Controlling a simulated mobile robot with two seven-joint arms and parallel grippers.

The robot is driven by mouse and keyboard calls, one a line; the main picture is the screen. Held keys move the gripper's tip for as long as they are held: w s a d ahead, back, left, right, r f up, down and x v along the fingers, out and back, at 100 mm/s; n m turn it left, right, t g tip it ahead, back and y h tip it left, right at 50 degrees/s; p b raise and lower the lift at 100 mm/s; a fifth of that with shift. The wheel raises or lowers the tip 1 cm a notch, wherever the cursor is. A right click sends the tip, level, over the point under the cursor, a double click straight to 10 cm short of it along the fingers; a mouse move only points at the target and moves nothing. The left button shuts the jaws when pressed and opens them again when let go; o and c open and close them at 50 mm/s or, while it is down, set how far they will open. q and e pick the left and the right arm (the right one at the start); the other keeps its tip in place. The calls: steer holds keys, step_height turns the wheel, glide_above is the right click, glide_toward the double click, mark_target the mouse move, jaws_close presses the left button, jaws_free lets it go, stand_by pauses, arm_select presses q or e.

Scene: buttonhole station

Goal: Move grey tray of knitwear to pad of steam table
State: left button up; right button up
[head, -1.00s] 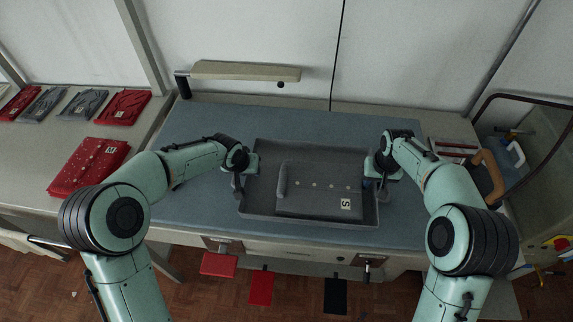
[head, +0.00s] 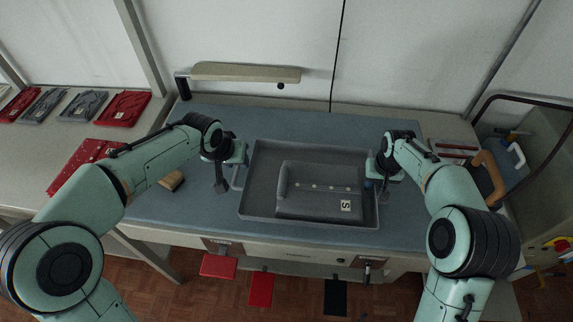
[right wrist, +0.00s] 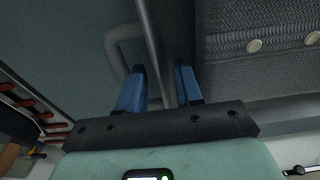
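The grey tray (head: 310,219) lies flat on the blue-grey table surface (head: 300,118). A folded grey knit garment (head: 318,190) with buttons and a white "S" label lies in it. My right gripper (head: 373,183) is at the tray's right side. In the right wrist view its blue fingers (right wrist: 159,85) are apart, with the tray's wall (right wrist: 153,45) between them and clear space showing. A tray handle (right wrist: 113,45) shows beside the left finger. My left gripper (head: 226,180) is beside the tray's left handle (head: 237,178), apart from the tray wall; its finger opening is unclear.
A lamp arm (head: 245,72) stands at the back edge. Red and grey knitwear (head: 82,104) lies on the left table. A small brown block (head: 171,181) lies near my left arm. A brown-handled item (head: 488,175) stands at the right.

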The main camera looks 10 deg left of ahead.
step_height(320, 180, up, 12)
steer(key=s, duration=0.1)
steer(key=shift+s, duration=0.3)
steer(key=shift+f, duration=0.2)
